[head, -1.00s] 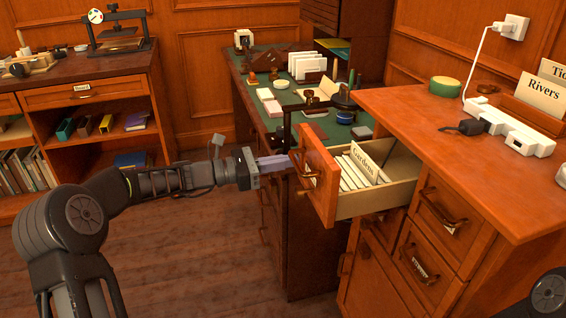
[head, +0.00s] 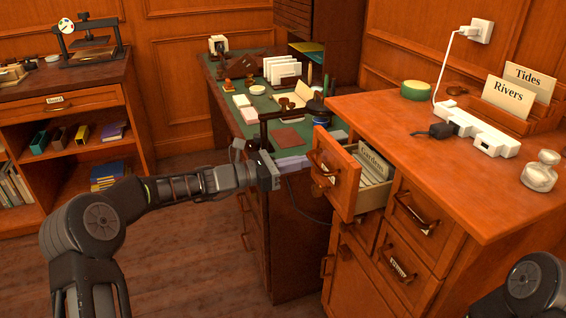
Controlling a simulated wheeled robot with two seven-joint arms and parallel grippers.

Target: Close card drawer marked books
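A wooden card drawer (head: 334,186) stands partly pulled out at the upper left of the right-hand cabinet, with a dark handle and a small pale label that I cannot read. Inside are upright pale cards (head: 376,163), the front one reading "Gardens". My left gripper (head: 306,164) is level with the drawer front, its pale fingers together and empty. The fingertips are at or very close to the front's left side; contact is hard to tell. My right gripper is out of view; only part of my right arm shows at the lower right.
Shut drawers (head: 398,266) with handles and labels sit below and beside the open one. A cluttered green-topped desk (head: 262,122) stands behind my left gripper.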

